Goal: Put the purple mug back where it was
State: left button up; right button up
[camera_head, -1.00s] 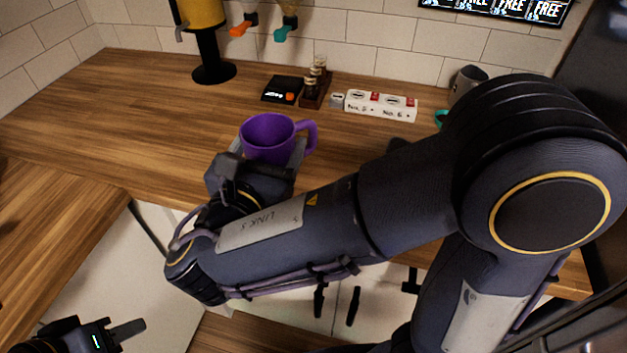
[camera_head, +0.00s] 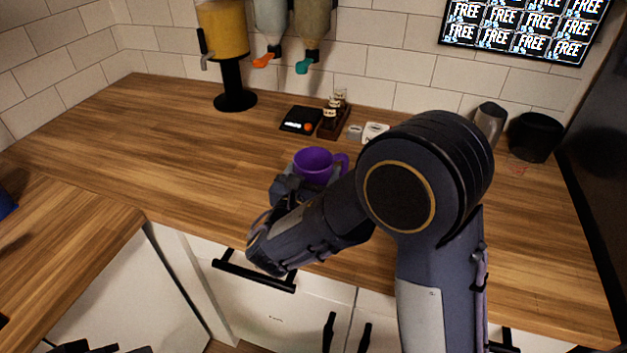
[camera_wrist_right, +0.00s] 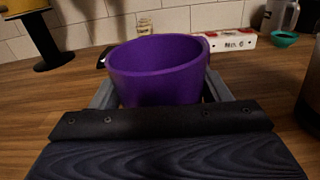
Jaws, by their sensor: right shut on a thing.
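The purple mug (camera_head: 314,165) is upright over the wooden counter, its handle pointing right in the head view. My right gripper (camera_head: 298,184) is shut on it. In the right wrist view the mug (camera_wrist_right: 160,72) sits between the two grey fingers (camera_wrist_right: 160,98), one on each side. Its base is hidden behind the gripper body, so I cannot tell whether it touches the counter. My left gripper is at most a dark sliver at the bottom left of the head view; its fingers cannot be made out.
Behind the mug stand a black scale (camera_head: 301,120), a wooden rack with small jars (camera_head: 333,118) and a white box (camera_head: 375,132). A dispenser (camera_head: 234,85) stands at the back left. A metal pitcher (camera_head: 490,118) and black container (camera_head: 535,137) are right.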

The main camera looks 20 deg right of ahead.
jog(key=shift+f, duration=1.2)
jog(key=shift+a+f, duration=0.1)
jog(key=o, duration=0.8)
jog(key=shift+f, duration=0.1)
jog(key=o, duration=0.5)
jog(key=shift+r, duration=0.3)
jog(key=b+v, duration=0.1)
jog(key=v, duration=1.1)
jog(key=shift+f, duration=0.1)
